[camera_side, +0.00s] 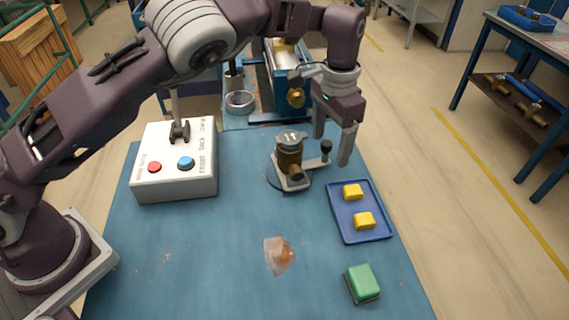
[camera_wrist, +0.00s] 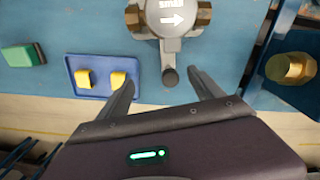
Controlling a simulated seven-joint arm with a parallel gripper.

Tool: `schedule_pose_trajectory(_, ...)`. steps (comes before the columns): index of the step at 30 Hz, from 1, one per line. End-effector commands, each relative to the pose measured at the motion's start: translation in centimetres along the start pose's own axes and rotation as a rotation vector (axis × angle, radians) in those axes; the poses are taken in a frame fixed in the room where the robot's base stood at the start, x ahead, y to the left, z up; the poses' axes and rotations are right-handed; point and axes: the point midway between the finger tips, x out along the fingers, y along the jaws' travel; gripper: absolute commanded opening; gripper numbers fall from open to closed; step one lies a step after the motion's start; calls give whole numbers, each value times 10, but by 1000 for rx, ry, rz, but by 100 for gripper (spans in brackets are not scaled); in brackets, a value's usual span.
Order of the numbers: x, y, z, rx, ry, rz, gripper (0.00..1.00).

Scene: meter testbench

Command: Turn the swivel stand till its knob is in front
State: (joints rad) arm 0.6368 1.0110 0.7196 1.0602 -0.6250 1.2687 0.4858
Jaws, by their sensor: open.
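The swivel stand (camera_side: 297,184) is a grey base on the blue bench, carrying a brass meter (camera_side: 289,158) with a grey top marked with white lettering and an arrow. An arm of the stand points right in the side view and ends in an upright dark knob (camera_side: 326,147). In the wrist view the knob (camera_wrist: 169,76) sits below the meter's top (camera_wrist: 173,18). My gripper (camera_side: 331,150) is open, with its fingers down on either side of the knob. In the wrist view gaps show between the knob and both fingertips (camera_wrist: 161,76).
A blue tray (camera_side: 341,230) with two yellow blocks lies just in front of the knob. A green block (camera_side: 363,282) is nearer the front edge. A white button box (camera_side: 176,185) stands left, and a blue rig (camera_side: 271,90) with brass fittings stands behind.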

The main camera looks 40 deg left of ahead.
Motion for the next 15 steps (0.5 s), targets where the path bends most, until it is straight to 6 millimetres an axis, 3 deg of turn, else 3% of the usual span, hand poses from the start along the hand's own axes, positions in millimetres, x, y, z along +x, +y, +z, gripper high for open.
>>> schedule_pose_trajectory(8,-1,0,0,0,1,0,76)
schedule_pose_trajectory(15,-25,0,-1,0,3,1,76)
